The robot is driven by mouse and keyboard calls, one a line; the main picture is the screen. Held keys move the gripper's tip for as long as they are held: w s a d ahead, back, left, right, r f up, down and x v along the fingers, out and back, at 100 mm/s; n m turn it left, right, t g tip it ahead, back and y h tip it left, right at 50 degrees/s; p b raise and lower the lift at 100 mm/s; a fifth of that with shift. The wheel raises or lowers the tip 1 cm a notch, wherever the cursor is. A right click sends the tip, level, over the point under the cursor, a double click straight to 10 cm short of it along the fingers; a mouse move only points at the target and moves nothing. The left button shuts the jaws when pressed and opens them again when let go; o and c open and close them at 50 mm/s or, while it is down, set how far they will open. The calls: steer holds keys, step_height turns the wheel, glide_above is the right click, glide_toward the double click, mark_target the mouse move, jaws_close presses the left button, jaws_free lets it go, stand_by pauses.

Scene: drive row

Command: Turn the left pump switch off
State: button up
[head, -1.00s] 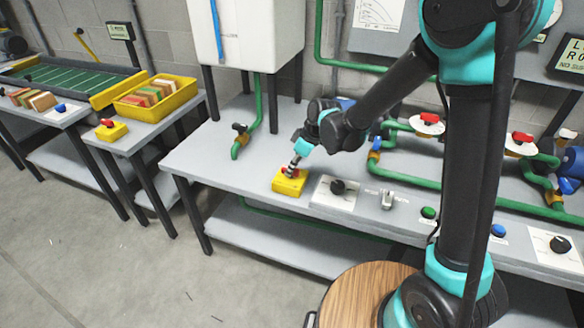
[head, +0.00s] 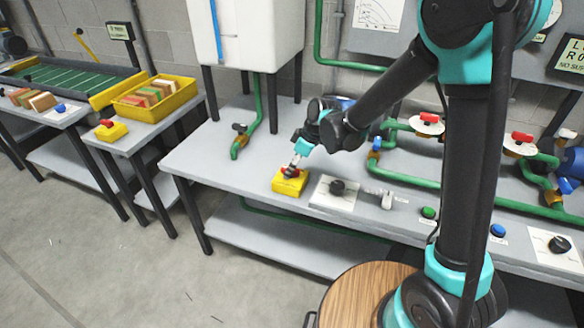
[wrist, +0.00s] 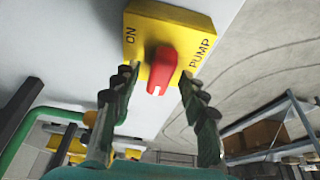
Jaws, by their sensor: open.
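The pump switch is a yellow box (head: 290,183) with a red knob, near the left front corner of the middle grey bench. In the wrist view the yellow box (wrist: 172,30) carries the words ON and PUMP, and the red knob (wrist: 162,70) juts out from it. My gripper (wrist: 156,85) is open, with one finger on each side of the red knob. Small gaps seem to show between the fingers and the knob; contact is unclear. In the head view my gripper (head: 292,168) is over the box and hides part of the knob.
To the right on the bench are a black dial (head: 338,187), a grey toggle (head: 386,198) and a green button (head: 428,212). Green pipes with red-handled valves (head: 428,118) run behind. Another yellow box with a red knob (head: 108,124) sits on the left bench.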

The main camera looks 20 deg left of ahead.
steer(key=v, duration=1.2)
